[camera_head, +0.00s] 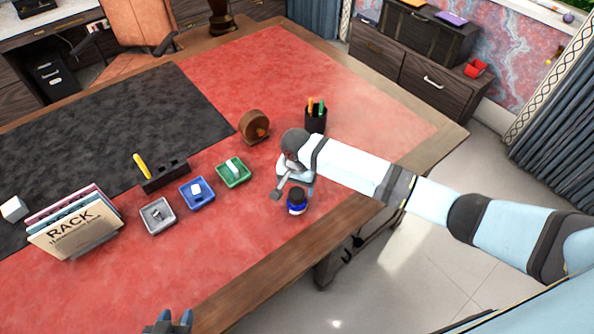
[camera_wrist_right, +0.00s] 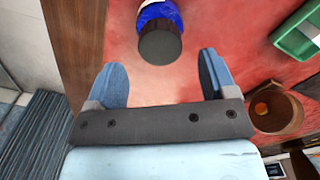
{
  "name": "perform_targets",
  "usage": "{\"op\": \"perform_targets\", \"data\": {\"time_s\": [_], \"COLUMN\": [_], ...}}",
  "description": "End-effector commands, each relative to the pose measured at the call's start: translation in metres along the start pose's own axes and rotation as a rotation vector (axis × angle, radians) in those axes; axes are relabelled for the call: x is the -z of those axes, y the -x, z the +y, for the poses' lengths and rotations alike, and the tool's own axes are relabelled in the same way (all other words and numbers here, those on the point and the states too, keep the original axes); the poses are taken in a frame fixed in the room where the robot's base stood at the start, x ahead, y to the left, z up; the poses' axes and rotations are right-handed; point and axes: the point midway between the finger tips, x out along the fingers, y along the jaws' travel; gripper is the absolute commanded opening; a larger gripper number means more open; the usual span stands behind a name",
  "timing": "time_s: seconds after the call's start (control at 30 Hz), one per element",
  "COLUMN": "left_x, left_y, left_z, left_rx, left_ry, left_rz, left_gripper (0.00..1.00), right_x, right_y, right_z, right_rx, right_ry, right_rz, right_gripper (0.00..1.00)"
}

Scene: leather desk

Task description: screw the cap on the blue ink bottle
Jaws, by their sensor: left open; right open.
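The blue ink bottle (camera_head: 296,208) stands upright on the red leather near the desk's front edge, with a dark cap (camera_head: 297,193) on top. How tightly the cap sits cannot be told. In the right wrist view the bottle (camera_wrist_right: 158,13) shows blue with the round dark cap (camera_wrist_right: 160,46) towards me. My right gripper (camera_head: 291,187) is open and empty beside the bottle. Its fingers are spread wide in the wrist view, with the cap just beyond the gap between the fingertips (camera_wrist_right: 161,66). My left gripper (camera_head: 169,322) is open at the bottom edge, far from the bottle, its fingers partly cut off.
Grey (camera_head: 158,216), blue (camera_head: 197,193) and green (camera_head: 234,170) trays stand left of the bottle, each with a small item. A brown round object (camera_head: 254,126) and a pen cup (camera_head: 316,117) stand behind. A file rack (camera_head: 75,225) is at left. Red leather around the bottle is mostly clear.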

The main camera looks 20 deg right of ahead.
Motion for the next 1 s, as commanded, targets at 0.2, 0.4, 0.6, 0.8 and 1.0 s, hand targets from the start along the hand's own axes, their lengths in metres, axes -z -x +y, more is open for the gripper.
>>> {"op": "perform_targets", "data": {"time_s": [0.2,0.4,0.6,0.8,1.0], "left_x": [0.001,0.002,0.002,0.001,0.001], "left_y": [0.0,0.0,0.0,0.0,0.0], "left_z": [-0.001,-0.002,-0.002,-0.001,-0.001], "left_rx": [0.002,0.003,0.003,0.002,0.002], "left_ry": [-0.001,-0.001,-0.001,-0.001,-0.001], "left_rz": [0.002,0.002,0.002,0.002,0.001], "left_gripper": [0.43,0.43,0.43,0.43,0.43], "right_x": [0.0,0.0,0.0,0.0,0.0], "right_y": [-0.029,-0.039,-0.039,-0.039,-0.039], "right_z": [0.0,0.0,0.0,0.0,0.0], "right_rx": [-0.001,0.0,0.0,0.0,0.0], "right_ry": [-0.001,0.0,0.0,0.0,0.0], "right_rz": [0.0,0.001,0.001,0.001,0.001], "right_gripper": [0.78,0.78,0.78,0.41,0.28]}}
